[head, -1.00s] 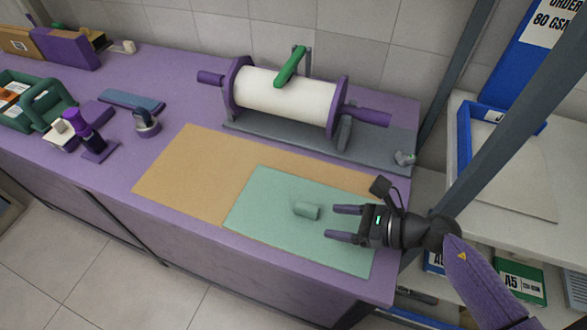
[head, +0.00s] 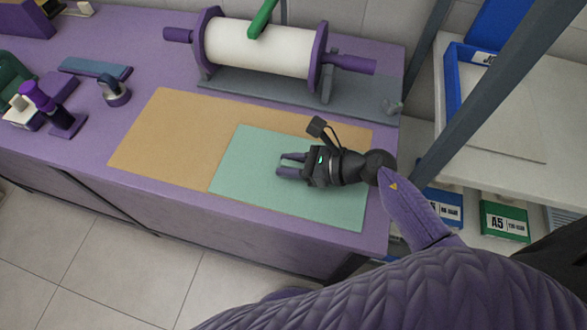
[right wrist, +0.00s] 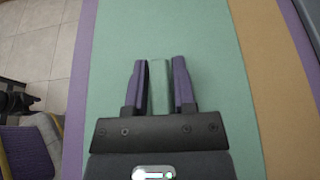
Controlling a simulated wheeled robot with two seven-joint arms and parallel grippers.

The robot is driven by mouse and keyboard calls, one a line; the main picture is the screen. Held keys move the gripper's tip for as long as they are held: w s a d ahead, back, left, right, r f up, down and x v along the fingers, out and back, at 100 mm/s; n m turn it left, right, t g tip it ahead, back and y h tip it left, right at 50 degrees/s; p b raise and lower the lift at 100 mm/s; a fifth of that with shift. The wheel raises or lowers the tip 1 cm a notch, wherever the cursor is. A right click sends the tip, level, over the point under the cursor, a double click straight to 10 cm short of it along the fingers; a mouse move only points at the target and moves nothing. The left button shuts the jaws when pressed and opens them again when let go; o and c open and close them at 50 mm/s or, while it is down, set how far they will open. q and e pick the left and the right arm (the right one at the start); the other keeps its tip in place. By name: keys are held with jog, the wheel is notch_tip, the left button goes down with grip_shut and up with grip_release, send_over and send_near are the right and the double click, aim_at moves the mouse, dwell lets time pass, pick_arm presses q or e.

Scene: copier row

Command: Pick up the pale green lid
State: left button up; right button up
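The pale green lid (head: 240,165) is a flat rectangular panel lying over the right part of a tan sheet (head: 165,140) on the purple counter. A small green grip stands on it, mostly hidden by my fingers in the head view. My right gripper (head: 287,165) is low over the lid, pointing left, with its purple fingers on either side of the grip. The lid looks flat, with no visible lift.
A white roller (head: 258,45) on a grey base stands behind the sheets. A purple stand (head: 55,115) and a grey round-based tool (head: 115,90) are at left. A dark post (head: 490,100) and a shelf with a blue tray are at right.

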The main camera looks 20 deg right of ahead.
grip_shut()
